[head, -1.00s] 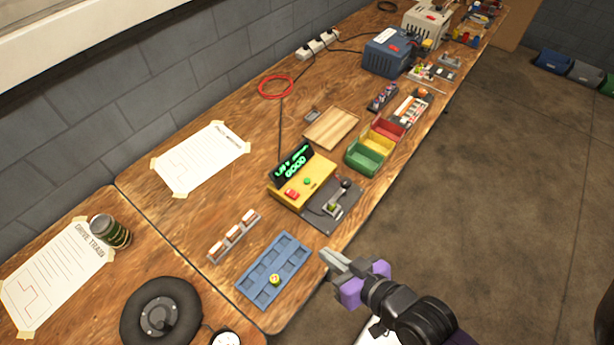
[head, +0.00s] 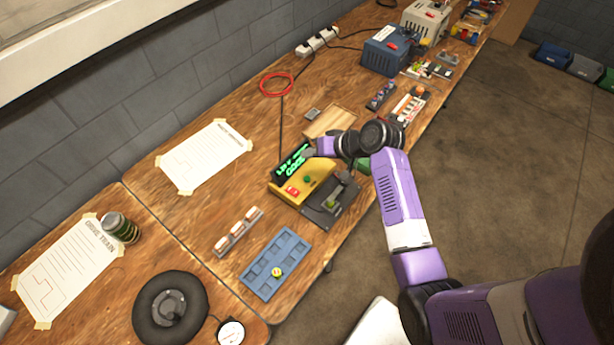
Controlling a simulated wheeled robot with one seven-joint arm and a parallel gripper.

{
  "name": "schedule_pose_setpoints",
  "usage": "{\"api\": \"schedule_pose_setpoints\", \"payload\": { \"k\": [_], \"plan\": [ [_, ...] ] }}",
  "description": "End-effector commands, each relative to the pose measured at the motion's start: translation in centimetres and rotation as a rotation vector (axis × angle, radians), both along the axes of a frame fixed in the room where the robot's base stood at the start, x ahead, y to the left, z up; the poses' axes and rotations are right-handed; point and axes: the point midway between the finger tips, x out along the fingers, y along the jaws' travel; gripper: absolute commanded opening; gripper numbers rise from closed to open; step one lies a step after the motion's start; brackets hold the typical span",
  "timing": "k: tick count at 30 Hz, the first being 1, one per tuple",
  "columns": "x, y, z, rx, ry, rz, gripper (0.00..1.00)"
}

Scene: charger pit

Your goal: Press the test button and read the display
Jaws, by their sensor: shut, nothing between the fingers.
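The yellow tester (head: 316,172) sits on the wooden bench. Its dark display (head: 290,161) glows with green characters too small and slanted for me to read surely. A green round button (head: 308,180) and a red switch (head: 292,190) are on its top. A dark plate (head: 323,215) with a small fixture adjoins its right side. My gripper (head: 309,155) is shut and empty, over the tester's far side beside the display's right end. Its fingertips are small here, and I cannot tell whether they touch anything. The green button is uncovered.
A blue slotted tray (head: 258,281) and a rack of white-and-brown pieces (head: 238,232) lie nearer. A wooden tray (head: 328,121) lies beyond the tester. Bare bench (head: 205,215) lies left of the tester.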

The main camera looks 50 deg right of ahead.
Motion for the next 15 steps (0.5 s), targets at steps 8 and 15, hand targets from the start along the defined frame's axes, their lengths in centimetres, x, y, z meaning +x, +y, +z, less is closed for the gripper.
{"api": "schedule_pose_setpoints", "payload": {
  "k": [8,15],
  "plan": [
    [0.0,0.0,-0.1,0.0,0.0,0.0,0.0],
    [0.0,0.0,-1.1,-0.001,0.0,-0.001,0.0]
  ]
}}
